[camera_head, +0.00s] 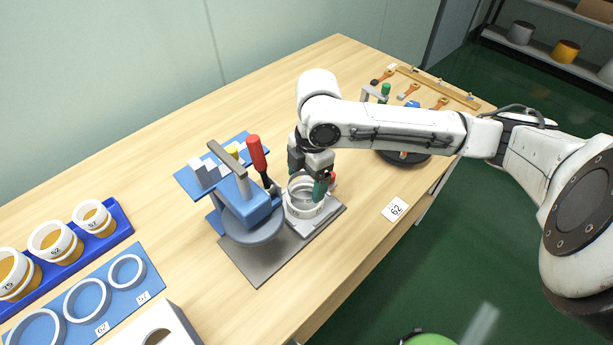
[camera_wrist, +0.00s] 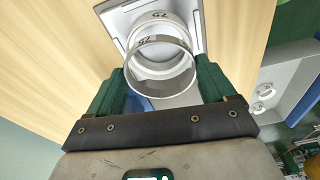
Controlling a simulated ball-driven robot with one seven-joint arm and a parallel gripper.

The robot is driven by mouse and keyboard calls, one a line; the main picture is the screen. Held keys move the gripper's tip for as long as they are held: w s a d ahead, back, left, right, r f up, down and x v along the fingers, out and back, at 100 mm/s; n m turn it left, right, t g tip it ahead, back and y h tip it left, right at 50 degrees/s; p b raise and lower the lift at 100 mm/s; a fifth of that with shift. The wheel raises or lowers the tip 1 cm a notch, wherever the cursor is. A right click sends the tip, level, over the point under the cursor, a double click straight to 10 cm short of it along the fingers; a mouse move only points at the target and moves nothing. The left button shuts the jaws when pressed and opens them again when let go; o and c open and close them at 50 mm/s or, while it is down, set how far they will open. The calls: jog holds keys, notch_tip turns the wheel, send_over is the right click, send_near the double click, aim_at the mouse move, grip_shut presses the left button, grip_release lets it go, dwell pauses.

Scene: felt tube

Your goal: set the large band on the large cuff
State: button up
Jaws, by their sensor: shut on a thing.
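My gripper (camera_head: 308,176) has its green fingers shut on a pale ring-shaped band (camera_wrist: 181,88), one finger on each side of it. In the wrist view the fingers (camera_wrist: 163,75) grip it at its left and right.
A blue press-like stand (camera_head: 252,213) with a red handle is close left of my gripper. A blue tray (camera_head: 123,229) holds numbered white-and-orange cups, and a blue mat (camera_head: 147,275) holds white rings.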

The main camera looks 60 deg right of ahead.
jog(key=shift+f+b, duration=0.4)
jog(key=shift+f, duration=0.25)
jog(key=shift+f, duration=0.15)
jog(key=shift+f+b, duration=0.45)
jog(key=shift+f, duration=0.05)
dwell(0.6)
jog(key=o, duration=0.9)
jog(key=shift+c, duration=0.2)
jog(key=shift+r, duration=0.1)
